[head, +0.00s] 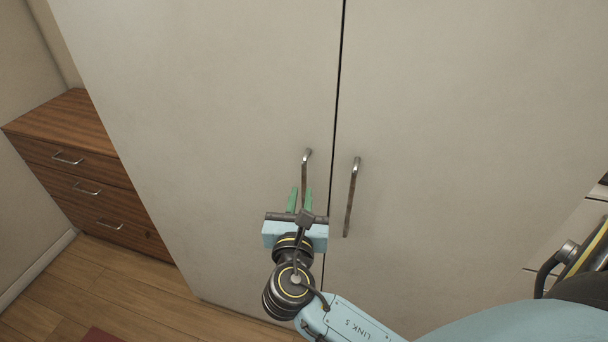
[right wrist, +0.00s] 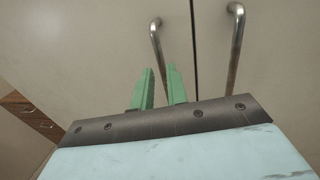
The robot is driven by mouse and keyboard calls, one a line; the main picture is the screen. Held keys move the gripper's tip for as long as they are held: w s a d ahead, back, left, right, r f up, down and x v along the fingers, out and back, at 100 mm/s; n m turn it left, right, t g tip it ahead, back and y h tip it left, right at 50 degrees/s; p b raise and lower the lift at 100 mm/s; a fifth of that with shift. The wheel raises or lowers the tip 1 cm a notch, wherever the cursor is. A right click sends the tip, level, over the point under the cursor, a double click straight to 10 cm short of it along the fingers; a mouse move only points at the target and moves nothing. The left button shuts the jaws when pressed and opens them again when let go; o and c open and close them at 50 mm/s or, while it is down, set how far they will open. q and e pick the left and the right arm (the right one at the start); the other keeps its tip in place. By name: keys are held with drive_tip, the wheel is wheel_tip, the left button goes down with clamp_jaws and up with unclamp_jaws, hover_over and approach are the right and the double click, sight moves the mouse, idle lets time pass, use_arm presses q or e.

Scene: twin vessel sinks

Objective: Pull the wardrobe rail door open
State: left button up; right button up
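The wardrobe has two tall pale doors, the left door (head: 210,90) and the right door (head: 460,110), with a narrow dark gap between them. Both look shut. The left door's metal bar handle (head: 306,165) and the right door's handle (head: 352,195) stand near the gap. My right gripper (head: 300,190) is in front of the left handle's lower part, its green fingers apart. In the right wrist view the left handle (right wrist: 155,38) runs down toward the space between the fingers (right wrist: 160,70); I cannot tell whether they touch it. My left gripper is not in view.
A brown wooden drawer chest (head: 75,165) with metal handles stands left of the wardrobe. The wooden floor (head: 95,290) is open at the lower left, with a corner of a red mat (head: 100,335) at the bottom edge.

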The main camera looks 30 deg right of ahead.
sight(304, 179)
drive_tip(key=x, duration=0.6)
drive_tip(key=shift+w+d, duration=0.25)
drive_tip(key=shift+w, duration=0.05)
clamp_jaws()
